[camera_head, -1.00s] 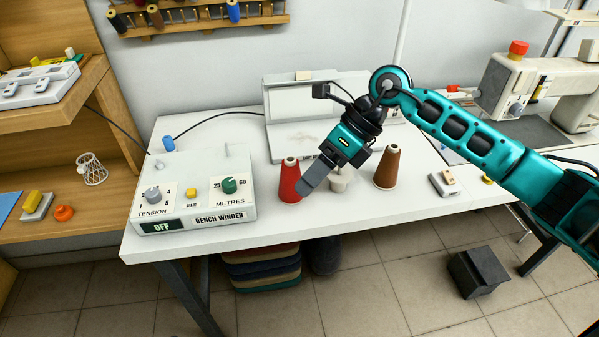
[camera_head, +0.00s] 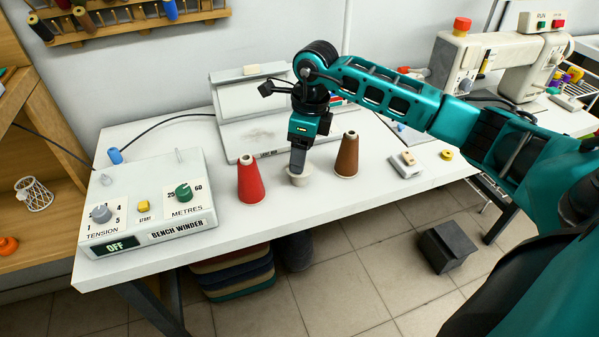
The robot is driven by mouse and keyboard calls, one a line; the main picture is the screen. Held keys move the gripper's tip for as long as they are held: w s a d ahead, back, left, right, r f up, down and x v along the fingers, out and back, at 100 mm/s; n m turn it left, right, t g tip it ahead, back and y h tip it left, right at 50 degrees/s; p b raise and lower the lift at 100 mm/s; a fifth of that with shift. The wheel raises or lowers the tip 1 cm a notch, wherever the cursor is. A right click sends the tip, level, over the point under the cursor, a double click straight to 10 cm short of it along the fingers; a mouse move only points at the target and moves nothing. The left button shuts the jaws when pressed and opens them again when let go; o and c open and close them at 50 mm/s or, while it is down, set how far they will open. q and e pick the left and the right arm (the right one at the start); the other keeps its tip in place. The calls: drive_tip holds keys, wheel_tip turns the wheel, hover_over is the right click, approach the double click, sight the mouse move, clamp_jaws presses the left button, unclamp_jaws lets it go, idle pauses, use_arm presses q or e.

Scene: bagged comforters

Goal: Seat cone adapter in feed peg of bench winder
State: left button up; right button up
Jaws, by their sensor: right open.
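The bench winder (camera_head: 150,205) stands at the left of the white table, with its display reading OFF. My left gripper is out of view.
A grey-white tray-like unit (camera_head: 225,139) stands behind the cones. A small block (camera_head: 405,165) and a yellow roll (camera_head: 446,155) lie at the right, near the sewing machine (camera_head: 465,60). A blue knob-like piece (camera_head: 115,156) is behind the winder. The table front is clear.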

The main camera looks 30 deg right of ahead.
drive_tip(key=f, duration=0.4)
drive_tip(key=shift+w+a+f, duration=0.2)
drive_tip(key=shift+a+f, duration=0.05)
drive_tip(key=shift+f, duration=0.1)
drive_tip(key=shift+c, duration=0.2)
drive_tip(key=c, duration=0.6)
drive_tip(key=shift+r, duration=0.1)
